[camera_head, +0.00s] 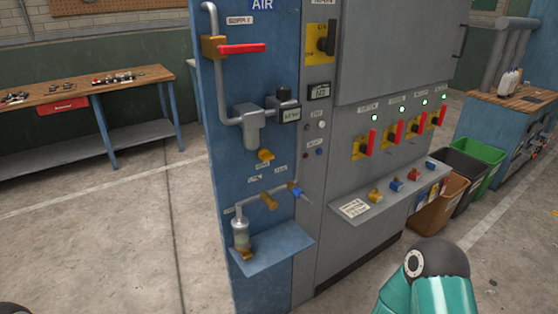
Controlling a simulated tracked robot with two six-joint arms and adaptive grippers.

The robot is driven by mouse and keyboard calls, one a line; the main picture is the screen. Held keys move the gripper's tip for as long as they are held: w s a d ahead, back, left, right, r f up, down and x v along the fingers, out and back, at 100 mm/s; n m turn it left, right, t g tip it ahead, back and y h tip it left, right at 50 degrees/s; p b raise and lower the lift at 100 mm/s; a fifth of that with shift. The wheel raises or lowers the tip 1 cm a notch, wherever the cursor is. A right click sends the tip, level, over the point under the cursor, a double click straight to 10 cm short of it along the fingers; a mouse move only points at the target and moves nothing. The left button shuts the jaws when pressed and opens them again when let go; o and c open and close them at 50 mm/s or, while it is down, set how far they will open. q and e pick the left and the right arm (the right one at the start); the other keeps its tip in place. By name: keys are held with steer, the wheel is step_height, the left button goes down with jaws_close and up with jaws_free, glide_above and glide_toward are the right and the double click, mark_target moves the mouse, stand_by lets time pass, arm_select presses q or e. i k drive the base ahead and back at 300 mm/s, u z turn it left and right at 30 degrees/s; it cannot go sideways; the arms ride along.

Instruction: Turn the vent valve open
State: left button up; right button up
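A blue air panel (226,130) stands upright left of centre. A supply valve (214,47) with a red lever (242,48) sits near its top, the lever lying across the vertical pipe. Lower down are a brass fitting (265,155), a brass valve body (268,202) and a small blue handle (302,193) at the panel's right edge. Small labels (258,178) there are too small to read, so I cannot tell which part is the vent valve. Neither gripper shows. A teal and dark part of my arm is at the lower right.
A grey cabinet (385,60) with red lever switches (367,141) and a sloped ledge (350,228) adjoins the panel's right. A small blue shelf (270,257) juts out below. Bins (440,205) stand to the right, a workbench (85,88) at left. The floor in front is clear.

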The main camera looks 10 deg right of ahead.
mark_target(264, 155)
steer(key=u, duration=0.1)
steer(key=i, duration=0.9)
steer(key=z, duration=0.05)
